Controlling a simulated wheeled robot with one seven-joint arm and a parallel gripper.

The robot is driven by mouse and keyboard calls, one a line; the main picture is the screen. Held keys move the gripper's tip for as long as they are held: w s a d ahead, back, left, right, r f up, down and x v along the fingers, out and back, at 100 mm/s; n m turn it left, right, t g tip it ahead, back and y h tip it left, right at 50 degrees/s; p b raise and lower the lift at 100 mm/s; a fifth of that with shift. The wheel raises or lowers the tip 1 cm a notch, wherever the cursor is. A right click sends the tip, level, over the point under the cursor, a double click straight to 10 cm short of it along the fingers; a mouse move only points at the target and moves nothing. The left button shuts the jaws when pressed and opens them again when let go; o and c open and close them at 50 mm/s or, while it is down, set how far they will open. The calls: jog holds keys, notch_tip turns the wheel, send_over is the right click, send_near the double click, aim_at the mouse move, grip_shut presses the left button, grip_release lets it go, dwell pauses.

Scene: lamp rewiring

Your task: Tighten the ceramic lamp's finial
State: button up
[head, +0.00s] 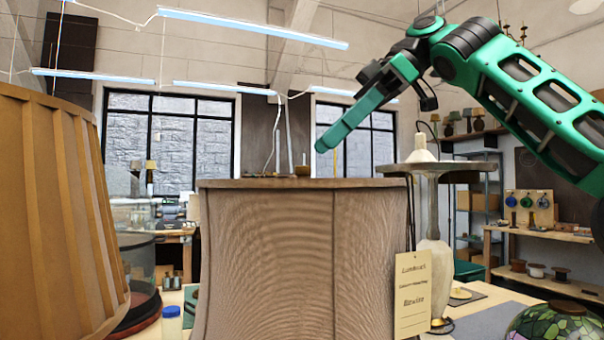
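A large taupe fabric lampshade (300,260) fills the middle of the head view. A small brass piece, which looks like a finial (302,170), shows at its top rim; I cannot tell whether it is seated on a thread. A pale ceramic lamp body (434,265) stands to the right of the shade; I cannot tell whether the shade belongs to it. My gripper (322,146) reaches in from the upper right, with its green fingertip above and right of the brass piece, apart from it in the picture. The fingers overlap in this view, so their opening is hidden.
A pleated tan shade (55,210) stands close on the left. A paper tag (411,293) hangs at the taupe shade's right edge. A grey disc with a pale cone (423,157) is behind it on the right. A stained-glass shade (558,322) sits at lower right.

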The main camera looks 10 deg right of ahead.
aim_at(302, 167)
jog(key=x, duration=0.7)
jog(key=shift+s+a+f, duration=0.1)
jog(key=shift+a+f, duration=0.1)
jog(key=shift+f, duration=0.05)
grip_shut()
